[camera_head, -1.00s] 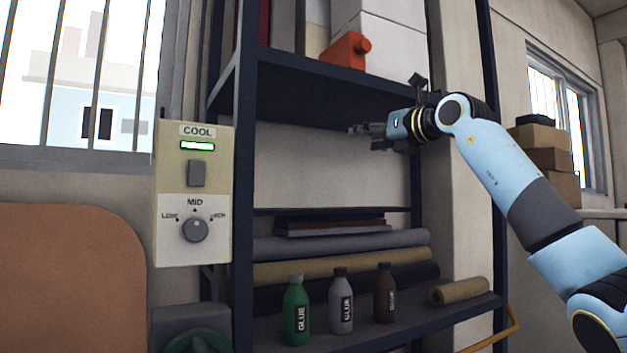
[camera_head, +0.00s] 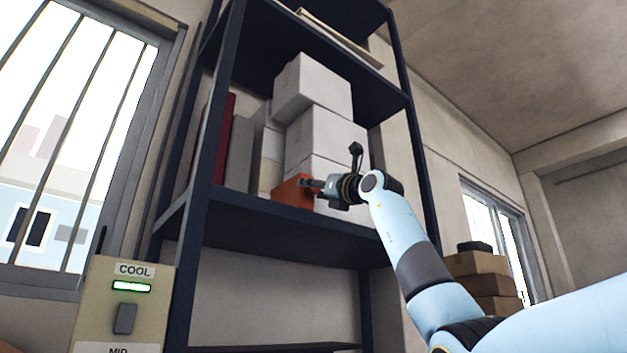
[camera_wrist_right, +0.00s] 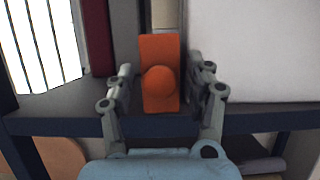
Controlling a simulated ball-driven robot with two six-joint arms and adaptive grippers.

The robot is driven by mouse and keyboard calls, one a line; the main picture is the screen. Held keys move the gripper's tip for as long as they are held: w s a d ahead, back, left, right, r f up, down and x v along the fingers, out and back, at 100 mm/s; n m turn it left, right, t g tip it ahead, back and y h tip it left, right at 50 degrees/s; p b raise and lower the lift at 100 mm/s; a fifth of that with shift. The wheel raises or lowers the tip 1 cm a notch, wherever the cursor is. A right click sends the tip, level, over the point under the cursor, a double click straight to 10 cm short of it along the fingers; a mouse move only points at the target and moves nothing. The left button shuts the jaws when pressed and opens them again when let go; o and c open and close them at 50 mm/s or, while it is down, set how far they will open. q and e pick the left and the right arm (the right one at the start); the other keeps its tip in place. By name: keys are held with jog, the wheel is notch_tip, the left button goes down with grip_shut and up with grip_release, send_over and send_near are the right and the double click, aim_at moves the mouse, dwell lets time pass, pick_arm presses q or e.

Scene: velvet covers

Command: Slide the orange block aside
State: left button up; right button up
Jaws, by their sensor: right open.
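The orange block (camera_head: 291,191) stands on a dark blue shelf in front of white boxes. In the right wrist view the orange block (camera_wrist_right: 159,52) is upright near the shelf's front edge, with a round orange knob facing me. My right gripper (camera_head: 308,184) is at the block's right side in the head view. In the right wrist view my right gripper (camera_wrist_right: 160,82) is open, one finger on each side of the block, with small gaps visible. The exact depth of the fingertips around the block is hard to tell. My left gripper is not in view.
White boxes (camera_head: 317,130) are stacked behind and right of the block. A red binder (camera_head: 226,130) and grey upright items (camera_head: 240,152) stand to the left. The shelf's front edge (camera_wrist_right: 60,126) runs below the gripper. A dark shelf post (camera_head: 208,140) is at left.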

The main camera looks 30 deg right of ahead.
jog(key=shift+w+a+r, duration=0.1)
jog(key=shift+w+r, duration=0.05)
jog(key=shift+w, duration=0.15)
grip_shut()
